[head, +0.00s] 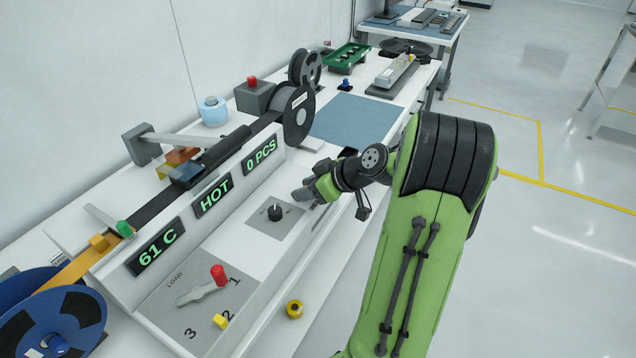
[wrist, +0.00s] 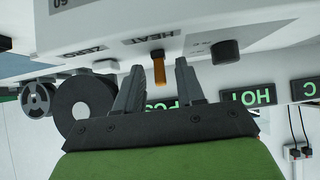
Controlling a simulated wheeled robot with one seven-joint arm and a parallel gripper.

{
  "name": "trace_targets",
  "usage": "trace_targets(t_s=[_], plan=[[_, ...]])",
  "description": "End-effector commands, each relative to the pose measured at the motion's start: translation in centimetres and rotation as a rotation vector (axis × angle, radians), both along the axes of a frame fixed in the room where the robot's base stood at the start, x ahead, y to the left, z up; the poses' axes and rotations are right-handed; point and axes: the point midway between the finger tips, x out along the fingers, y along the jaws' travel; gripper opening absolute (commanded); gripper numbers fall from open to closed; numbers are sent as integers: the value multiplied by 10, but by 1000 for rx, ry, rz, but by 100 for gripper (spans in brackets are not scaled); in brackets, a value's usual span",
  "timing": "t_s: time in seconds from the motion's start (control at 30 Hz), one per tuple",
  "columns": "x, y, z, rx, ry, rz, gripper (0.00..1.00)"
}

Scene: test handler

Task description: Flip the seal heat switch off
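The heat switch (wrist: 158,66) shows in the wrist view as a short orange lever below a HEAT label, on the machine's white face, seen upside down. My gripper (wrist: 160,76) is open, with one dark finger on each side of the lever and a small gap on both sides. In the head view my gripper (head: 308,194) is low over the machine's front, right of the black knob (head: 275,213); the switch is hidden there. A green display (head: 213,197) reads HOT, and another (head: 157,246) reads 61 C.
The black knob also shows beside the lever in the wrist view (wrist: 225,51). A red-handled lever (head: 218,275) stands on the LOAD plate. A blue reel (head: 30,325) and a dark reel (head: 297,112) flank the machine. A blue mat (head: 355,118) lies behind.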

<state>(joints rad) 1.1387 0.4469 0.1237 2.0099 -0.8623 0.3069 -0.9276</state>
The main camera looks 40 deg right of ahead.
Motion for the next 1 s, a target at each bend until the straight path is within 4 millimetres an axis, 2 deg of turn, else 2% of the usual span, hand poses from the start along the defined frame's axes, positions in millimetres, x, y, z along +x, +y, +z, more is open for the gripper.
trace_targets(t_s=[0.5,0.7,1.0], plan=[[-96,-34,86,-4,0,-5,38],[-111,-39,97,-2,-1,-1,38],[-112,-39,97,-1,0,0,38]])
